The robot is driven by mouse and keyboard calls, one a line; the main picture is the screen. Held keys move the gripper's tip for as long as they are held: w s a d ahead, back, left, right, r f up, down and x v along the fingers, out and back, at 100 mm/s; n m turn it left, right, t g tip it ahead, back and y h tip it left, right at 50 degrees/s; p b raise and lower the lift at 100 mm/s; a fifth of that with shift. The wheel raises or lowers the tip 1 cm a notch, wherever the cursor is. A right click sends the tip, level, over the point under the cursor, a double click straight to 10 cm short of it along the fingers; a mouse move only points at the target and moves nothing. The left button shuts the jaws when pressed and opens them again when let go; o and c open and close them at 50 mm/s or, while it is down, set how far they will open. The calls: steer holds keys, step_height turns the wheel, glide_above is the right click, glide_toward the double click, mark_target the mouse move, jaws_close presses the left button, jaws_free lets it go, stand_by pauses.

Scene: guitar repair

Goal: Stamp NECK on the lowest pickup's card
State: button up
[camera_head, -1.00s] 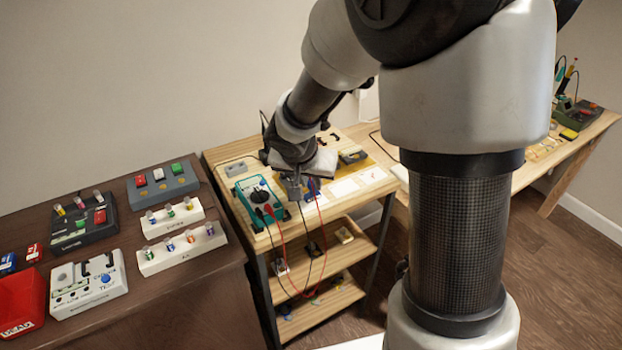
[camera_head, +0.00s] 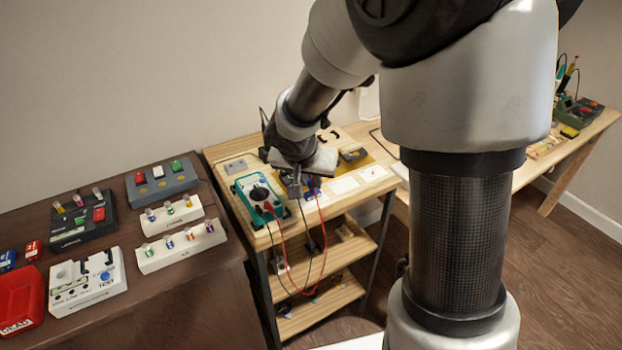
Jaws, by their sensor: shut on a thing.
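My gripper (camera_head: 293,187) points down over the upper shelf of the wooden trolley (camera_head: 222,152), just right of a teal multimeter (camera_head: 260,194). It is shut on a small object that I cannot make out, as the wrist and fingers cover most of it. A dark blue item (camera_head: 312,184) shows just right of the fingers, partly hidden. White cards lie in a row to the right, one nearer (camera_head: 343,185) and one farther (camera_head: 372,172). Any writing on them is too small to read. I cannot tell which pickup belongs to which card.
Red and black leads hang from the multimeter past the trolley's front edge. A dark grey block (camera_head: 353,155) stands behind the cards. A brown table (camera_head: 200,290) at left holds labelled racks and a red tray (camera_head: 20,299). A wooden bench (camera_head: 570,150) stands at right.

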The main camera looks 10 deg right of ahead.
steer(key=shift+s+f+b, duration=0.15)
steer(key=shift+f+b, duration=0.45)
steer(key=shift+b, duration=0.25)
stand_by(2.0)
steer(key=shift+r+p, duration=2.25)
steer(key=shift+r, duration=1.4)
steer(key=shift+w, duration=0.25)
